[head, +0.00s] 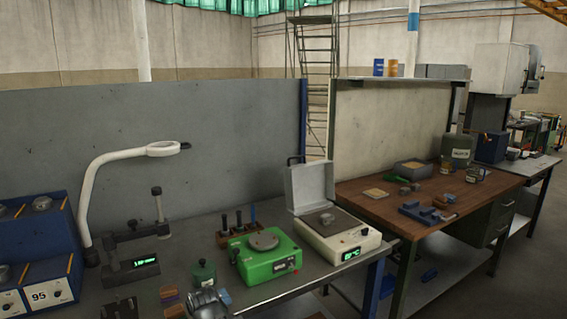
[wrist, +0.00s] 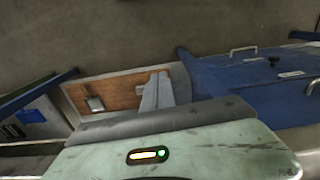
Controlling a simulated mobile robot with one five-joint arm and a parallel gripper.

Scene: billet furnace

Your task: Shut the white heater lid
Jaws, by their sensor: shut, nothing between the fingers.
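The white heater (head: 333,243) stands on the grey bench, at its right end in the head view. Its white lid (head: 310,187) stands open and near upright at the back of the body, with a dark handle (head: 292,160) at its upper left. A green display glows on the front.
A green device (head: 264,259) with a round plate stands close left of the heater. A rack of dark-handled tools (head: 237,234) is behind it. A white magnifier lamp (head: 100,180) arches at the left. A wooden bench (head: 370,200) with several items stands at the right.

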